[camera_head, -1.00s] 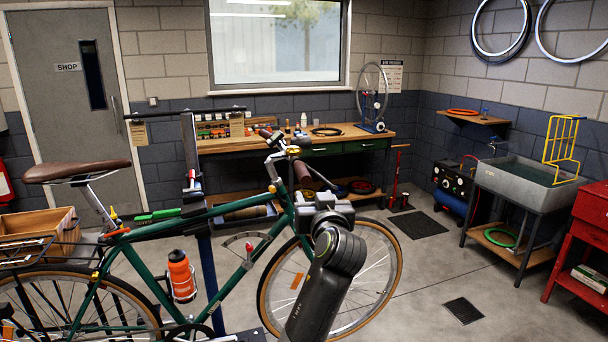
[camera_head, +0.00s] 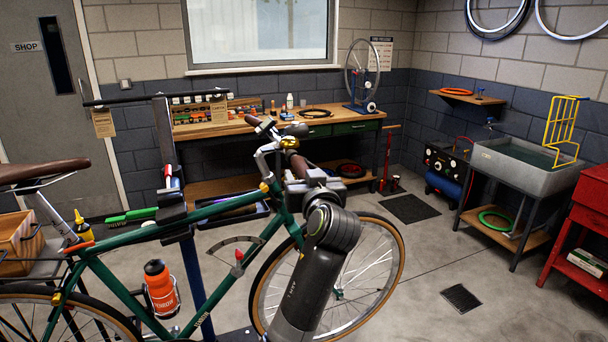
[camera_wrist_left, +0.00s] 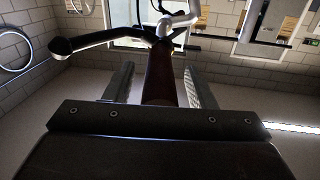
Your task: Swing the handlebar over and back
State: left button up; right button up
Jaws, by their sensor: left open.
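The green bike's handlebar (camera_head: 262,150) has a silver stem and brown grips. Its near brown grip (camera_head: 298,166) points toward me, and the other end reaches back toward the bench. My left gripper (camera_head: 302,182) is at the near grip, with its arm rising from the bottom of the head view. In the left wrist view my two fingers (camera_wrist_left: 160,88) stand apart. The brown grip (camera_wrist_left: 160,72) lies between them, with a visible gap on each side. A black brake lever (camera_wrist_left: 92,42) reaches out to the left there. My right gripper is not in view.
The bike's green frame (camera_head: 125,238) is held at a repair stand (camera_head: 192,270). The front wheel (camera_head: 398,262) stands right of my left arm. A wooden workbench (camera_head: 232,127) is behind. The floor to the right is clear around a drain grate (camera_head: 461,298).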

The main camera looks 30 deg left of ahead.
pick_arm(q)
jog(key=shift+s+d+r, duration=0.2)
jog(key=shift+s+d, duration=0.1)
jog(key=shift+c, duration=1.5)
grip_shut()
jog(key=shift+w, duration=0.1)
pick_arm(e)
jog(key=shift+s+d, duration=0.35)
